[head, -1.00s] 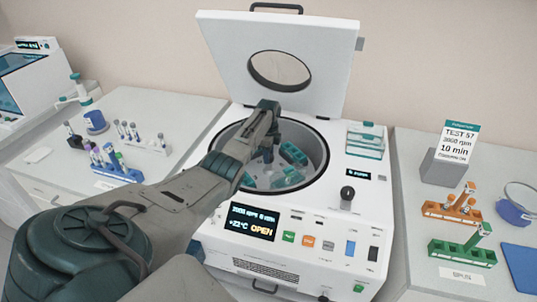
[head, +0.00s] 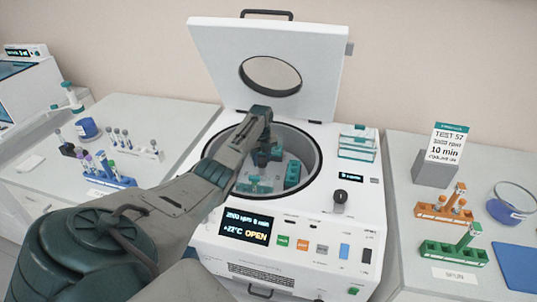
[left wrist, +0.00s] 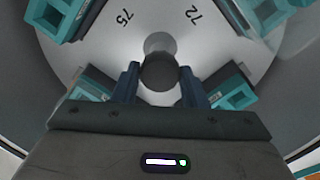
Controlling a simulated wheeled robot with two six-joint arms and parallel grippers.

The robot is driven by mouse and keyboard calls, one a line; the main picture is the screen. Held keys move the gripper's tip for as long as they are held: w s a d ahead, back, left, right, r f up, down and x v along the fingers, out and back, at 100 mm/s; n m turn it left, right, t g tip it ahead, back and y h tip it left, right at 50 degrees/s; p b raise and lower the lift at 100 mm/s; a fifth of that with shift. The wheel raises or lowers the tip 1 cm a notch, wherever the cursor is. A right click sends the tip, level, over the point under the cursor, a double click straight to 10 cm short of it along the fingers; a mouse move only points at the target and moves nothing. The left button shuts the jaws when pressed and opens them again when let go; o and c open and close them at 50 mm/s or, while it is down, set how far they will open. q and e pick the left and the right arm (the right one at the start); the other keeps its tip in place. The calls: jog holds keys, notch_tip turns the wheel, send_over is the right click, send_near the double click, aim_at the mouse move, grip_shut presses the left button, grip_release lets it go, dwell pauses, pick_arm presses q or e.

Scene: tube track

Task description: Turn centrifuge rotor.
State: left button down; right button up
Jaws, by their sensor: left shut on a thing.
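The centrifuge (head: 300,215) stands in the middle with its lid (head: 215,60) open and its display (head: 246,227) reading OPEN. Inside its round bowl is the rotor, with teal buckets (head: 292,174) around it. In the left wrist view the grey rotor plate (left wrist: 205,55) carries the numbers 75 and 72, and a dark round central knob (left wrist: 160,72) stands at its middle. My left gripper (head: 263,157) reaches down into the bowl and is shut on the knob; its two fingers (left wrist: 160,84) flank it. My arm hides part of the rotor. My right gripper is out of view.
The bowl wall (head: 312,150) rings my gripper closely. Left is a bench with a blue tube rack (head: 110,181).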

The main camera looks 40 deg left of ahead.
pick_arm(q)
jog(key=shift+a+r+m, duration=0.1)
jog(key=shift+r+m, duration=0.05)
jog(key=shift+m, duration=0.25)
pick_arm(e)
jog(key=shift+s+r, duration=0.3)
pick_arm(q)
jog(key=c, duration=0.9)
grip_release()
jog(key=shift+o, duration=0.2)
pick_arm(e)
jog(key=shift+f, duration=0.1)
pick_arm(q)
notch_tip(320, 180, up, 11)
jog(key=b, duration=0.2)
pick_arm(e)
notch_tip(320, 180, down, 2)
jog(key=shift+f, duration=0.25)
pick_arm(q)
jog(key=shift+f, duration=0.2)
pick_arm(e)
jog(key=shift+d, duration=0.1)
